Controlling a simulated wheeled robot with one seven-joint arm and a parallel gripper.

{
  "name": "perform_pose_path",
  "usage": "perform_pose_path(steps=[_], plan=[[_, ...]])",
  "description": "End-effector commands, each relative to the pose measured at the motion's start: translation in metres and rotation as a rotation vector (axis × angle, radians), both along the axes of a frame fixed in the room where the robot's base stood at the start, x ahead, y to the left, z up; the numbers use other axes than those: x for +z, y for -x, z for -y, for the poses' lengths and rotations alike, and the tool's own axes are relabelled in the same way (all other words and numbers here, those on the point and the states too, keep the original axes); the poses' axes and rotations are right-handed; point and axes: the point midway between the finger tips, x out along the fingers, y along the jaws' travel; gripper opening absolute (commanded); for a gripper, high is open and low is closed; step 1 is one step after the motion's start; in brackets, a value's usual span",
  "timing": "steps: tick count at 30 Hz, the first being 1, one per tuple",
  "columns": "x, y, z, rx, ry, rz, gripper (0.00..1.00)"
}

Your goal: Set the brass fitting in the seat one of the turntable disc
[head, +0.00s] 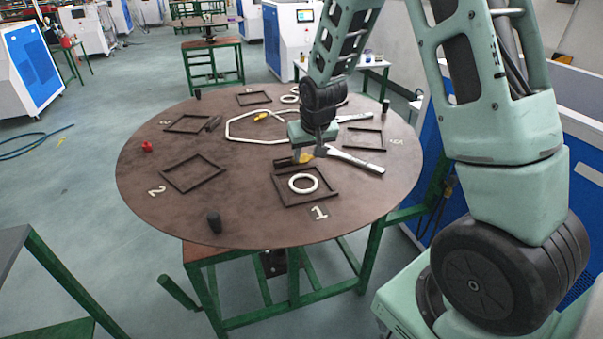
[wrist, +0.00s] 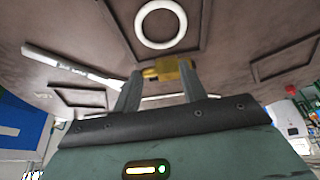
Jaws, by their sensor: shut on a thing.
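My gripper (head: 303,155) is shut on the brass fitting (head: 306,158), near the back edge of the square frame marked 1 on the turntable disc (head: 232,190). In the wrist view the brass fitting (wrist: 168,69) lies crosswise between the two fingertips of my gripper (wrist: 160,78). Seat one is a dark square frame (head: 279,192) with a white ring (head: 303,184) lying flat inside it. The white ring (wrist: 160,24) shows beyond the fitting in the wrist view, with nothing in it. The fitting is outside the ring; its exact height above the disc is hard to tell.
Other dark frames sit around the disc, including one marked 2 (head: 192,173). A silver wrench-like tool (head: 348,159) lies right of my gripper. A pale loop (head: 232,134) and a yellow piece (head: 261,116) lie behind. A black knob (head: 214,222) stands at the front rim.

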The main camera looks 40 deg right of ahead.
Motion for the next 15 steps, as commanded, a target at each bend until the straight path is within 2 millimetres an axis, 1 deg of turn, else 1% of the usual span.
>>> perform_pose_path(steps=[1,3,8,15], plan=[[-0.009,0.001,0.0,0.001,0.0,-0.005,0.14],[-0.018,0.0,-0.001,0.002,0.0,-0.003,0.14],[-0.03,0.0,0.0,0.002,0.0,-0.001,0.14],[-0.061,0.0,0.0,0.001,0.001,-0.002,0.14]])
